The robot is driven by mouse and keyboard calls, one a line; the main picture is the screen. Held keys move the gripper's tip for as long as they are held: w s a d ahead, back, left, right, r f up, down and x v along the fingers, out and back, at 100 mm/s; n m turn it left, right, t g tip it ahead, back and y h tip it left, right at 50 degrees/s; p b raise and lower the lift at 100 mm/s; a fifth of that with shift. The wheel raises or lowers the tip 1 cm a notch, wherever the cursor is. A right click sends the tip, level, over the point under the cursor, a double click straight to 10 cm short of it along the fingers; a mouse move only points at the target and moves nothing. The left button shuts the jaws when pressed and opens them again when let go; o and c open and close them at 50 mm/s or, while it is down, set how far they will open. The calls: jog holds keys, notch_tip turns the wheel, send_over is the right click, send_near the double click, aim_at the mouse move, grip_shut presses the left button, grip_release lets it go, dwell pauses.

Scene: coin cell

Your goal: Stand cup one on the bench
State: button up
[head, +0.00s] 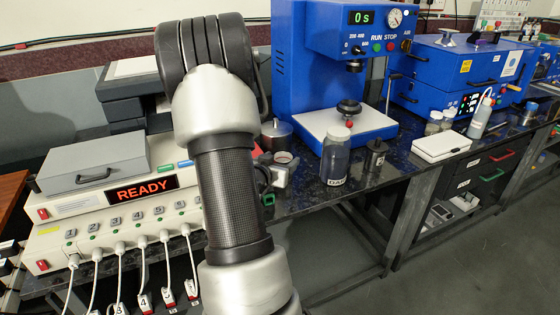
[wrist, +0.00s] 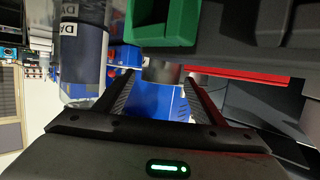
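My gripper (wrist: 160,82) shows in the wrist view with its two fingers apart. A grey cylinder (wrist: 162,72), possibly cup one, shows at the fingertips; I cannot tell whether the fingers touch it. In the head view my arm covers most of the gripper. A silver cup-like piece with a dark opening (head: 285,158) shows just right of my arm, near the bench. A metal cylinder (head: 276,134) stands behind it. I see no number on either. The dark speckled bench (head: 310,195) runs below them to the right.
A labelled jar (head: 335,160) and a small dark bottle (head: 375,157) stand right of my arm. The blue press (head: 330,60) is behind. A green part (wrist: 170,22) and a red strip (wrist: 235,74) are close in the wrist view. A white box (head: 441,147) lies farther right.

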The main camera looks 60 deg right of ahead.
jog(key=shift+a+r+p, duration=0.2)
jog(key=shift+r+p, duration=0.05)
jog(key=shift+p, duration=0.05)
jog(key=p+v, duration=0.1)
jog(key=v, duration=1)
jog(key=shift+s+a+r+p, duration=0.1)
jog(key=shift+a+p, duration=0.15)
jog(key=shift+p, duration=0.15)
